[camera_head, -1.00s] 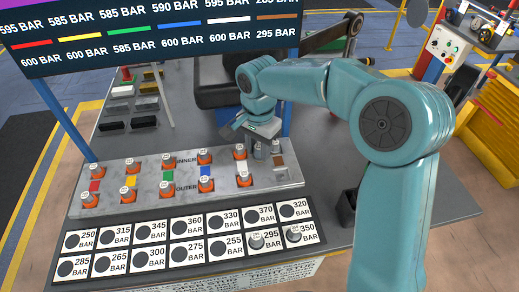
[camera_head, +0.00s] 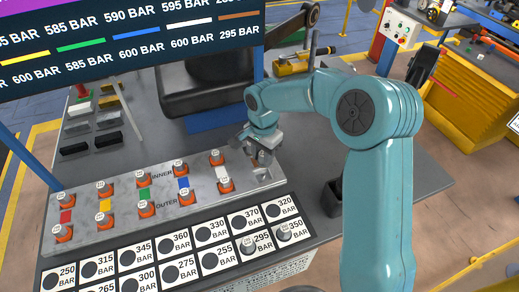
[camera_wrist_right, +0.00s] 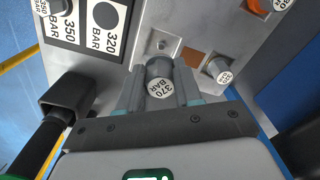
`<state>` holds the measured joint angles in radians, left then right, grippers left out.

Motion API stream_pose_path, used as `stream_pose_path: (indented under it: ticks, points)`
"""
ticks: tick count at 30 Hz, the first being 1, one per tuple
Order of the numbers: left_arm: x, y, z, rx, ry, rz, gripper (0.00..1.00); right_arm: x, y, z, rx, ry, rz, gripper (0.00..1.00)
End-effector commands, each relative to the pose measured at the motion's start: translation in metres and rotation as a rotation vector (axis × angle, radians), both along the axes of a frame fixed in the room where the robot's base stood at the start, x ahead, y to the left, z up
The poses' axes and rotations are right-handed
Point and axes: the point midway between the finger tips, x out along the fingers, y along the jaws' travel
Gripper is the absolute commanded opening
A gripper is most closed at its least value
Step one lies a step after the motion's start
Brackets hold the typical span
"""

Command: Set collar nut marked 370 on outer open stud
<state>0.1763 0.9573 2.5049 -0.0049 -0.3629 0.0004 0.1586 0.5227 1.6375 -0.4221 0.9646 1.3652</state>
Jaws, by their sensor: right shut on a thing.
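The grey collar nut marked 370 (camera_wrist_right: 160,80) is between the fingers of my right gripper (camera_wrist_right: 160,92) in the right wrist view, label facing the camera. A small open stud (camera_wrist_right: 163,45) shows just beyond it on the metal plate, beside a brown square (camera_wrist_right: 193,58). The nut looks apart from the stud; its height above the plate is unclear. Another grey nut (camera_wrist_right: 218,70) sits on the other side of the brown square. In the head view my right gripper (camera_head: 262,157) is over the plate's right end, hiding the nut's details. My left gripper is not in view.
The metal plate (camera_head: 105,228) carries several orange-based nuts in inner and outer rows. In front is the labelled board (camera_head: 228,240), with nuts at 295 (camera_head: 247,246) and 350 (camera_head: 284,233). A dark holder (camera_wrist_right: 68,95) stands close left in the wrist view.

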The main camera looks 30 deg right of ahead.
Motion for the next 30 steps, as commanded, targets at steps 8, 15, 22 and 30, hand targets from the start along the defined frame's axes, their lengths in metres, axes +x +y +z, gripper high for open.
stream_pose_path:
  ticks: [8,15,22,30]
  points:
    - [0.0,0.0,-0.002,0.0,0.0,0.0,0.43,0.001,0.001,0.0,0.0,0.0,0.002,0.0]
    - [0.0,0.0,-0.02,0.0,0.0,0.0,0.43,0.0,0.001,-0.019,0.0,0.001,0.004,0.0]
    - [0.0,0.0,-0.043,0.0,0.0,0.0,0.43,0.0,0.001,-0.047,-0.001,0.002,0.003,0.0]
    - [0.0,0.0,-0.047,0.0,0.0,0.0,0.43,0.001,0.001,-0.052,0.0,0.001,0.002,0.0]
